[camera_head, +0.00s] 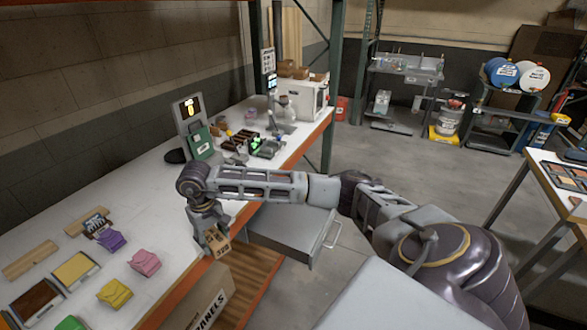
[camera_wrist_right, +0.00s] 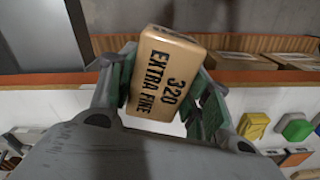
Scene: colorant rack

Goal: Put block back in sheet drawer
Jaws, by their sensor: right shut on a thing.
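My right gripper (camera_head: 212,233) is shut on a tan block (camera_head: 217,241) at the front edge of the white worktable. In the right wrist view the block (camera_wrist_right: 163,75) reads "320 EXTRA FINE" and sits tilted between the two green-padded fingers (camera_wrist_right: 160,95). A grey drawer (camera_head: 292,236) with a bar handle (camera_head: 333,235) sticks out below the tabletop, to the right of the gripper. My right arm hides part of it, and I cannot see inside it. My left gripper is not in view.
On the worktable (camera_head: 160,212) lie purple (camera_head: 111,240), pink (camera_head: 145,262) and yellow (camera_head: 115,293) pieces and colour trays. A green rack post (camera_head: 330,90) rises behind.

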